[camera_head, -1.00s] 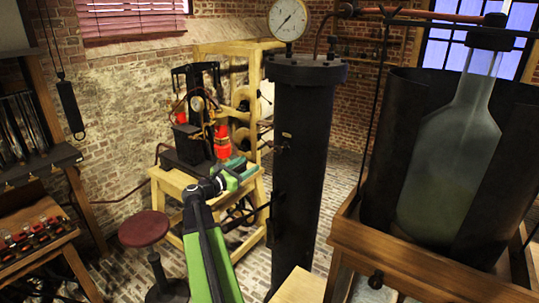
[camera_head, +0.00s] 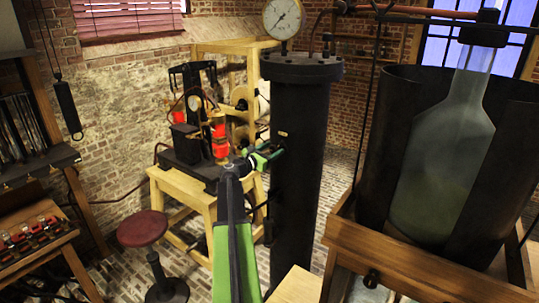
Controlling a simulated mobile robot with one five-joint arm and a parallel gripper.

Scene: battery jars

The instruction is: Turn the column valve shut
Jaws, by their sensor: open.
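The tall black column (camera_head: 302,195) stands in the middle of the view, with a flanged top and a round white gauge (camera_head: 283,18) above it. My gripper (camera_head: 277,151) is at the column's left side, at the height of the small side fitting. It is open, with its fingers close to the column. The small valve fitting there is mostly hidden by the gripper, and I cannot tell whether the fingers touch it or lie around it. My green and black arm reaches up from the bottom centre.
A wooden table (camera_head: 181,184) with black apparatus and red parts stands behind my arm. A red-topped stool (camera_head: 143,229) is at lower left. At right, a wooden stand (camera_head: 420,268) bears a large glass jar (camera_head: 440,165) inside a dark open casing. Brick floor shows between them.

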